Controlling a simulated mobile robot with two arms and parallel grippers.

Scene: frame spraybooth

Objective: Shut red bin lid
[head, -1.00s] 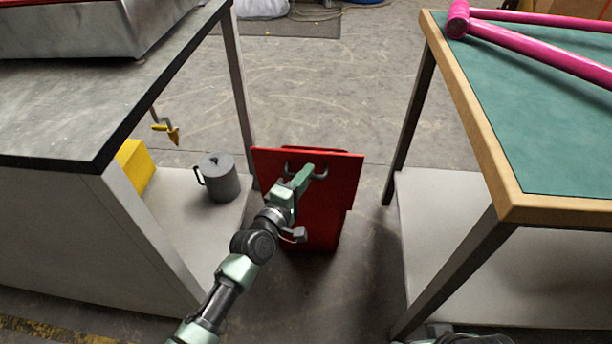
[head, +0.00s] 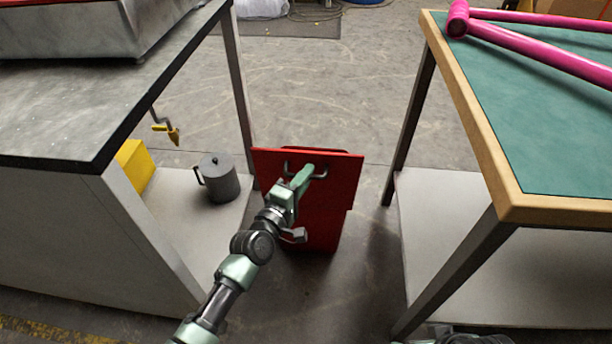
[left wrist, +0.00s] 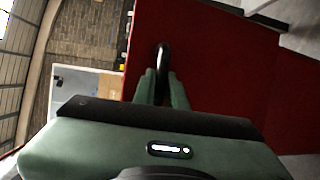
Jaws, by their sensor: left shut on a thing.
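The red bin (head: 322,232) stands on the floor between two tables. Its red lid (head: 338,182) faces me as a nearly upright panel, with a dark bar handle (head: 320,175) near its top. My left gripper (head: 306,174) is shut on that handle. In the left wrist view the green fingers (left wrist: 161,88) close around the dark handle (left wrist: 163,60), with the red lid (left wrist: 225,70) filling the area behind. The bin's opening is hidden from view.
A dark-topped table (head: 100,110) stands at left, with a grey lidded pot (head: 222,180) and yellow box (head: 135,165) on its lower shelf. A green-topped workbench (head: 560,140) with a pink tube frame (head: 540,55) stands at right. Concrete floor lies clear behind the bin.

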